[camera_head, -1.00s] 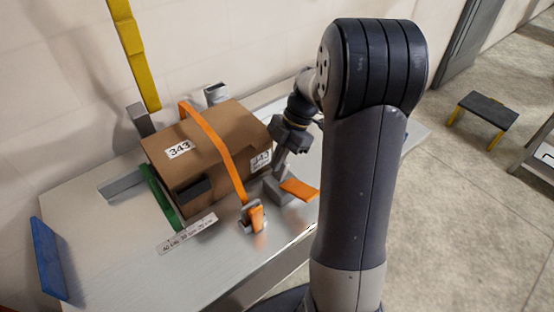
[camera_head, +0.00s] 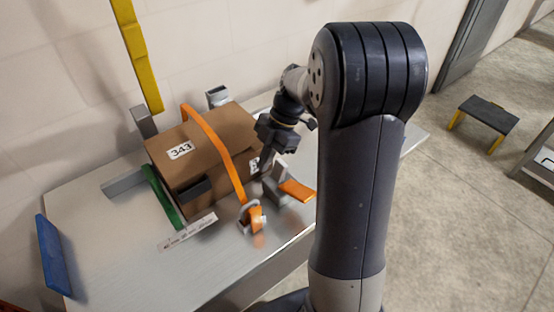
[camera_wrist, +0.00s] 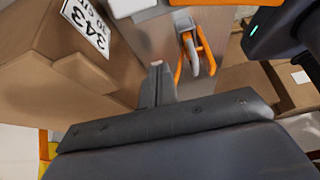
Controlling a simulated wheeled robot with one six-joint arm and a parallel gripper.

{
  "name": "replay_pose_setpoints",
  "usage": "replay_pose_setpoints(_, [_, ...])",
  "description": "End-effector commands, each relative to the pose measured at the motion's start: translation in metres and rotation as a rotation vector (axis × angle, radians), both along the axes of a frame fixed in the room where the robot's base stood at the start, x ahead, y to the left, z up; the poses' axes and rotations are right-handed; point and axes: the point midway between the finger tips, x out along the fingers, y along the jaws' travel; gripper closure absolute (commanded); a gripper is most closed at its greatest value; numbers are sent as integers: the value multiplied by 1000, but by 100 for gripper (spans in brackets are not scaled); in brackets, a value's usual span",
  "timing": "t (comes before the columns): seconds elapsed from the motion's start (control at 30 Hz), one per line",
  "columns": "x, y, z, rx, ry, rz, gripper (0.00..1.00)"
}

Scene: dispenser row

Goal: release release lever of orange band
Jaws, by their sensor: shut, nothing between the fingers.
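The orange band (camera_head: 215,148) runs over a brown box (camera_head: 231,126) labelled 343. It comes down the box's near side to a metal buckle (camera_head: 252,216) with an orange part on the bench. The wrist view shows an orange and grey buckle fitting (camera_wrist: 193,48) ahead of the fingers; which part is the release lever is unclear. My gripper (camera_head: 265,174) is shut and empty, beside the box's right end and behind the grey block. Its fingers (camera_wrist: 157,78) show in the wrist view, apart from the fitting. The box (camera_wrist: 62,50) is at left there.
A grey block (camera_head: 274,188) with an orange handle (camera_head: 297,190) stands right of the buckle, close to my gripper. A green strip (camera_head: 163,197) lies left of the box, and a blue plate (camera_head: 52,255) stands at the bench's left end. The bench front left is clear.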

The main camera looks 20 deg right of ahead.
Motion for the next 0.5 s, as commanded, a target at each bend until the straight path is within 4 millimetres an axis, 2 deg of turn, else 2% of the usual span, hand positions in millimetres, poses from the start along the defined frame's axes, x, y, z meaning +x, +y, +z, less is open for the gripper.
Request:
replay_pose_setpoints(0.3, [15,-41,55,-1,-4,-3,100])
replay_pose_setpoints(0.5, [19,-56,74,-1,-2,-1,100])
